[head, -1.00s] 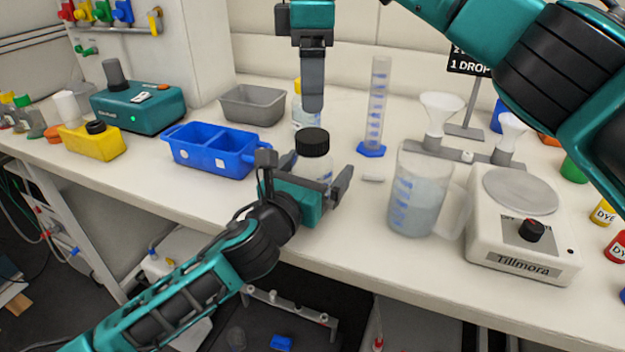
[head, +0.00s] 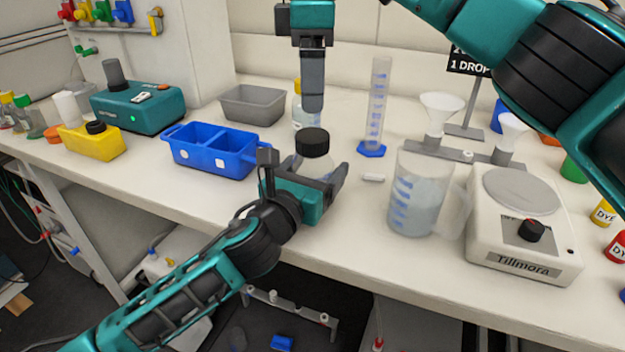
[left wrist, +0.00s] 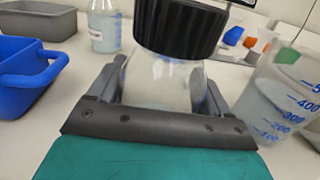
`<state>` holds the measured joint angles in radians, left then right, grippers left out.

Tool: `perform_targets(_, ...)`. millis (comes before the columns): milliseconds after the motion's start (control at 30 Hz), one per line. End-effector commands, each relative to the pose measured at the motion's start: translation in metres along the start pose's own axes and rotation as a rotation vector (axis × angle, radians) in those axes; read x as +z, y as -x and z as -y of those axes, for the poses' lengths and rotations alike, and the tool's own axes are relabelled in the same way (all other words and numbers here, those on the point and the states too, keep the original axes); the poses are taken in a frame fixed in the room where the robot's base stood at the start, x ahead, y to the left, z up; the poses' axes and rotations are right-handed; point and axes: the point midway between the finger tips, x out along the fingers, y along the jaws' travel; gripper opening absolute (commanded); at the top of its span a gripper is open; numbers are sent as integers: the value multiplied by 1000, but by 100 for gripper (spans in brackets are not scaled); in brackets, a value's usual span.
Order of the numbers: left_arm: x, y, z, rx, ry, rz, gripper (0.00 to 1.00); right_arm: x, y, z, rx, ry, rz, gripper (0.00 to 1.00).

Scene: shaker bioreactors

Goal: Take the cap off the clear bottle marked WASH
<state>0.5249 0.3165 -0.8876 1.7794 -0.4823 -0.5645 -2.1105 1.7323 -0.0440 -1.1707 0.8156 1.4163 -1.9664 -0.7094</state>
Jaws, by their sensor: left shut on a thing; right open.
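A clear bottle (head: 315,170) with a black ribbed cap (head: 312,142) stands upright near the front of the bench; its marking is not readable. My left gripper (head: 318,185) is shut around its body. The left wrist view shows the bottle (left wrist: 165,82) between the fingers, with the cap (left wrist: 180,25) on it. My right gripper (head: 312,88) points down just above the cap, apart from it. It is open and empty, seen edge-on. A second clear bottle (head: 298,118) with a yellow top stands behind, partly hidden by the right gripper.
A blue two-part bin (head: 212,150) and a grey tray (head: 252,105) stand to the left. A graduated cylinder (head: 377,105), a large jug (head: 417,190) and a Tillmora device (head: 525,225) stand to the right. The bench's front edge is close to the left gripper.

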Motion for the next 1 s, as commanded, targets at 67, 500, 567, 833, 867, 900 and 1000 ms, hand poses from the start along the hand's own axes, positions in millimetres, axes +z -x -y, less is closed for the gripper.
perform_targets(67,0,0,0,0,0,-1,30,0,0,0,0,0,0,76)
perform_targets(500,-1,0,0,0,0,-1,0,0,0,0,0,-280,0,76)
perform_targets(567,-1,0,0,0,0,-1,0,0,0,0,0,-388,0,76)
perform_targets(833,-1,0,0,0,0,-2,0,0,0,0,0,-902,0,76)
perform_targets(867,-1,0,0,0,0,-2,0,0,0,0,0,-959,0,76)
perform_targets(900,-1,0,0,0,0,-2,0,0,0,0,0,-1035,0,76)
perform_targets(1000,-1,0,0,0,0,-2,0,0,0,0,0,-1225,0,76)
